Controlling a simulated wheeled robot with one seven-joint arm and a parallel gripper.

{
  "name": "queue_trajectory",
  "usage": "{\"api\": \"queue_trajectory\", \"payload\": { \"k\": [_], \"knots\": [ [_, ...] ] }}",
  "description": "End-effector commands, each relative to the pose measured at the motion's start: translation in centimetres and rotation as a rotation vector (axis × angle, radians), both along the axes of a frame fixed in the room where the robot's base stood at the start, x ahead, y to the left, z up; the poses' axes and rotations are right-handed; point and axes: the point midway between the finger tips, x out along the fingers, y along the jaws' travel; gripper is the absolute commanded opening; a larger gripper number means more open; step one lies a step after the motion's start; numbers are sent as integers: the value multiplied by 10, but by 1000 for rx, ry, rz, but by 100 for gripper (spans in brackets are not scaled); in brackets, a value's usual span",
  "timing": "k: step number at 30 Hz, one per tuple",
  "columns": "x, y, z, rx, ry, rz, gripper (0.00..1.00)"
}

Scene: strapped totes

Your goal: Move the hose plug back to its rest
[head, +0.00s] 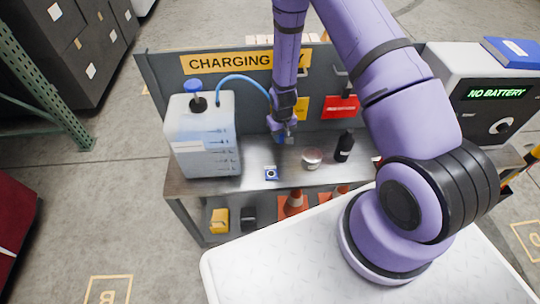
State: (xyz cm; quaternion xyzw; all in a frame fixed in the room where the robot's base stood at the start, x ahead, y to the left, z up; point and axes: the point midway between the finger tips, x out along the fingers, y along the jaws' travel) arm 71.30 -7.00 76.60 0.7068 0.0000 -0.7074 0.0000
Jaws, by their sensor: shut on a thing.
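My gripper (284,138) hangs pointing down over the back of the metal bench, in front of the back panel. It is shut on the hose plug (279,139), which shows only as a small blue bit at the fingertips. The blue hose (245,79) arches from the white tank (203,137) to my gripper, and its end is partly hidden by the wrist.
On the bench (205,188), a round tin (312,158) and a black bottle (344,146) stand right of the gripper. A red pouch (341,107) hangs on the panel. Orange cones (294,203) are below.

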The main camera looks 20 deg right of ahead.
Motion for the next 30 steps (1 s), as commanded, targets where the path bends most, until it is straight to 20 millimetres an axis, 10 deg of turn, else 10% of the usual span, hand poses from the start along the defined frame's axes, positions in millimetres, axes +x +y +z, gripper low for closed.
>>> {"api": "queue_trajectory", "payload": {
  "k": [15,30],
  "knots": [
    [-67,66,-6,4,3,-279,0],
    [-74,70,-8,0,2,-315,0]
  ]
}}
